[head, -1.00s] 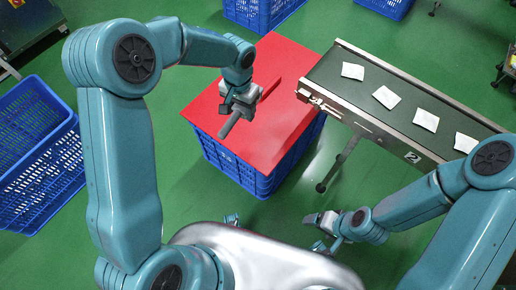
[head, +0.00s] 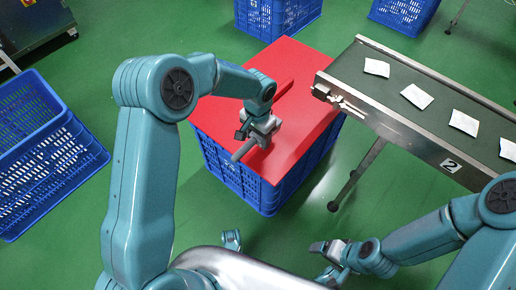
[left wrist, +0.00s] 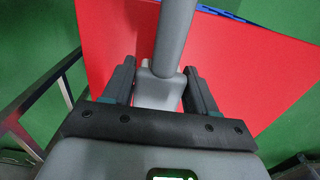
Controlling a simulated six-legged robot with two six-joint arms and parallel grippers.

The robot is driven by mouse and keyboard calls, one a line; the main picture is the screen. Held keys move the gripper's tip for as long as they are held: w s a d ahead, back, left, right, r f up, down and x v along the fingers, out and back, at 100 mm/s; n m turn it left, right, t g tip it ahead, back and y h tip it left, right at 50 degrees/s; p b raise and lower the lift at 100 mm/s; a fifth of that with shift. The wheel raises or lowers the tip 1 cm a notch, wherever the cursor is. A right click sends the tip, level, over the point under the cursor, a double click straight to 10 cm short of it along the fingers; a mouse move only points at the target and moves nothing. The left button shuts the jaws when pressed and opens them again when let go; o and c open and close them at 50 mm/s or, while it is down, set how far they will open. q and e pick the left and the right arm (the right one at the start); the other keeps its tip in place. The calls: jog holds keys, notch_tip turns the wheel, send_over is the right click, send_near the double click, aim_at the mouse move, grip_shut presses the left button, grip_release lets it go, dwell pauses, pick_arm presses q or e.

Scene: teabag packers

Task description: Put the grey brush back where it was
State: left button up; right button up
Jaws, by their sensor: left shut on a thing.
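The grey brush (head: 243,150) is in the jaws of my left gripper (head: 258,134). Its grey handle points down-left in the head view, over the near part of the red board (head: 300,117). In the left wrist view the brush (left wrist: 175,40) runs up from between the two dark fingers, with the red board behind it. I cannot tell whether the brush touches the board. My right gripper (head: 328,248) hangs low at the bottom right, away from the board; its jaws are too small to read.
The red board lies on a blue crate (head: 238,178) and has a raised red strip (head: 283,88). A conveyor (head: 410,105) with several white teabags (head: 417,96) stands to the right. Blue crates (head: 40,205) stand at the left and others at the back. Green floor is clear between.

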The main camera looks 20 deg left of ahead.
aim_at(258, 151)
pick_arm(q)
jog(key=shift+f+b, duration=0.75)
jog(key=shift+f, duration=1.8)
jog(key=shift+f, duration=0.2)
jog(key=o, duration=1.1)
jog(key=shift+r, duration=0.1)
jog(key=shift+r, duration=0.1)
notch_tip(258, 151, up, 12)
jog(key=p, duration=0.4)
jog(key=shift+p, duration=0.3)
